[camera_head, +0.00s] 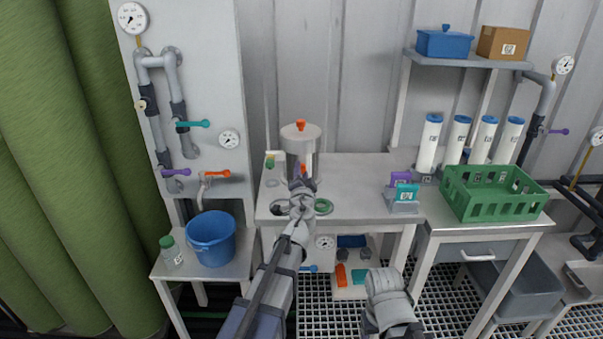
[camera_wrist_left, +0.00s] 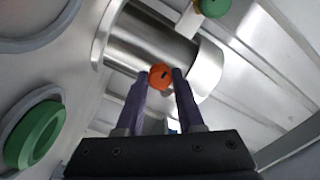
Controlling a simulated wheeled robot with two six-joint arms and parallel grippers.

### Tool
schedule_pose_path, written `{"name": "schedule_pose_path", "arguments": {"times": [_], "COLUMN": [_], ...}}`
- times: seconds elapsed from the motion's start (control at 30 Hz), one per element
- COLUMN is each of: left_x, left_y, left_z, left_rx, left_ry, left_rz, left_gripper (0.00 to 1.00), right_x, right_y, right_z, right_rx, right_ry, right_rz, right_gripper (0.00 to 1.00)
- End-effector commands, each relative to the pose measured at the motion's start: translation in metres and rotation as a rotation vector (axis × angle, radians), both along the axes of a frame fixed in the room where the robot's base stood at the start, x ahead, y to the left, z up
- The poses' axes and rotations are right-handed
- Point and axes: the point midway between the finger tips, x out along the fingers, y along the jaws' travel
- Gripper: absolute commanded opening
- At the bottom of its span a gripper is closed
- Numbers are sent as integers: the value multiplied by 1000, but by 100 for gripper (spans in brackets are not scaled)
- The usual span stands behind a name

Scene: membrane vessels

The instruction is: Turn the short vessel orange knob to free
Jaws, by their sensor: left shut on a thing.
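The short vessel (camera_head: 300,143) is a metal cylinder standing at the back of the middle bench, with an orange piece (camera_head: 300,125) on its lid. Its orange knob (camera_head: 303,168) is low on the front side, partly covered by my gripper. In the left wrist view the round orange knob (camera_wrist_left: 160,77) has a dark slot and sits between the purple fingers, against the metal body (camera_wrist_left: 150,40). My left gripper (camera_head: 303,178) is shut on this knob; it also shows in the left wrist view (camera_wrist_left: 165,78).
A green ring (camera_head: 323,206) lies on the bench (camera_head: 350,185) beside my left arm. Purple and teal pieces (camera_head: 403,190) stand to the right, near a green crate (camera_head: 493,193) and several white cylinders with blue caps. A blue bucket (camera_head: 211,238) stands left.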

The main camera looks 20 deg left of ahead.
Motion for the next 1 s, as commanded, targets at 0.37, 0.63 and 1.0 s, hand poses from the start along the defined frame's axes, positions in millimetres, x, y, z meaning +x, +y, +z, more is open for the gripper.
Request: {"name": "schedule_pose_path", "arguments": {"times": [0.37, 0.63, 1.0], "left_x": [0, 0, -22], "left_y": [0, 0, -6], "left_z": [0, 0, 0], "left_rx": [-2, 0, 0], "left_ry": [-1, 0, 1], "left_rz": [0, 0, -1], "left_gripper": [55, 67, 67], "right_x": [0, 0, 0], "right_y": [0, 0, 0], "right_z": [0, 0, 0], "right_rx": [0, 0, 0], "right_ry": [0, 0, 0], "right_rz": [0, 0, 0], "right_gripper": [67, 67, 67]}}
